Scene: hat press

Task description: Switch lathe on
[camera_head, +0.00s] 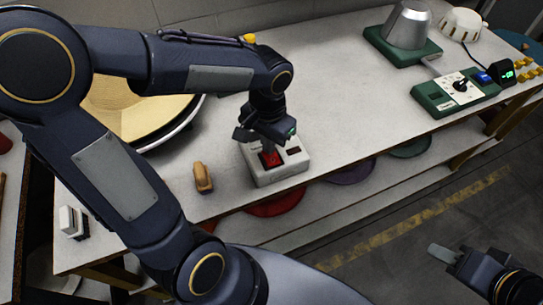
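A light grey switch box (277,175) with a red switch (271,159) and a dark part beside it stands near the table's front edge. My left gripper (268,147) reaches down from above to the red switch, at or very near its surface. The fingertips are small and dark here, so I cannot tell whether they are open or shut, or whether they touch the switch. My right gripper (443,253) is low at the right, beyond the table's front edge and away from the box. Its finger opening is not clear.
A large round tan disc (125,113) lies behind my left arm. A wooden piece (203,178) lies left of the box. A metal form on a green base (402,45) and a green control panel (455,92) stand to the right. The table (340,110) between is clear.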

